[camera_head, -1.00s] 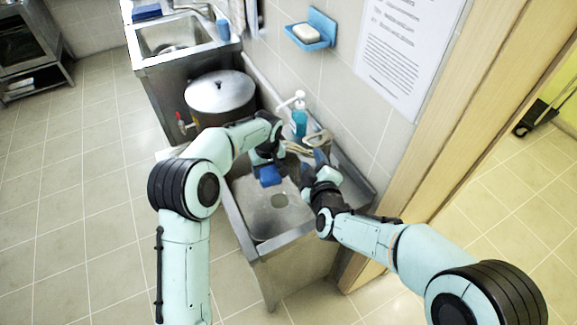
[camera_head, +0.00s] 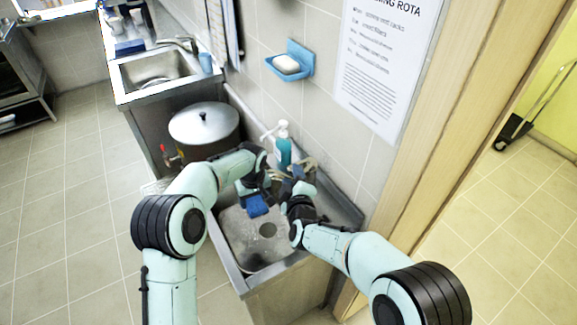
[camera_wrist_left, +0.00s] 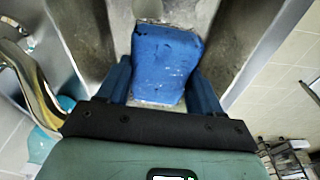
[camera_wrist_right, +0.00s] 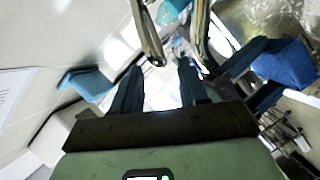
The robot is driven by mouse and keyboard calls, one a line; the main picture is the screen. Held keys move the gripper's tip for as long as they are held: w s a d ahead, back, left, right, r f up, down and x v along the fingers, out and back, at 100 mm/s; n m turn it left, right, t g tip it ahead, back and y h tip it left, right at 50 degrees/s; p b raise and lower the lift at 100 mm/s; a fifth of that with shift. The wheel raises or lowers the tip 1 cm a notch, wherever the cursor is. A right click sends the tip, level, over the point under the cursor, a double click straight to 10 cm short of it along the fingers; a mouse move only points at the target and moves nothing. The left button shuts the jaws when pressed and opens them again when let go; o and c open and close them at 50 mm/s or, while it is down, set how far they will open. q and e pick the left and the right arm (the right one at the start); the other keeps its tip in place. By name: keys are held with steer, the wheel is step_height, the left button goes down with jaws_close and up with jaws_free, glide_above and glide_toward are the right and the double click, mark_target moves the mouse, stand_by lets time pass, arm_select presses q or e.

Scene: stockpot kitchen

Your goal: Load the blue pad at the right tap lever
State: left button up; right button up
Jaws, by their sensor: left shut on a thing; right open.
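My left gripper (camera_head: 252,186) is shut on the blue pad (camera_head: 256,205), above the steel basin (camera_head: 245,262). In the left wrist view the pad (camera_wrist_left: 166,62) sits between the two fingers (camera_wrist_left: 160,88). My right gripper (camera_head: 291,188) is open, to the right of the pad and close to the taps. The brassy tap levers (camera_head: 308,163) stand at the back of the basin, partly hidden by my arms. In the right wrist view two curved levers (camera_wrist_right: 148,38) show just beyond the open fingers (camera_wrist_right: 160,85). I cannot tell whether a finger touches one.
A soap pump bottle (camera_head: 284,152) stands behind the basin. A lidded stockpot (camera_head: 204,125) is to the left. A blue soap dish (camera_head: 291,62) and a printed notice (camera_head: 385,70) are on the wall. A wooden door frame (camera_head: 440,130) bounds the right side.

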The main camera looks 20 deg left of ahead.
mark_target(290, 169)
steer(key=x, duration=0.6)
steer(key=shift+w+a+f, duration=0.1)
steer(key=shift+w+a, duration=0.05)
steer(key=shift+w, duration=0.05)
steer(key=shift+c, duration=0.2)
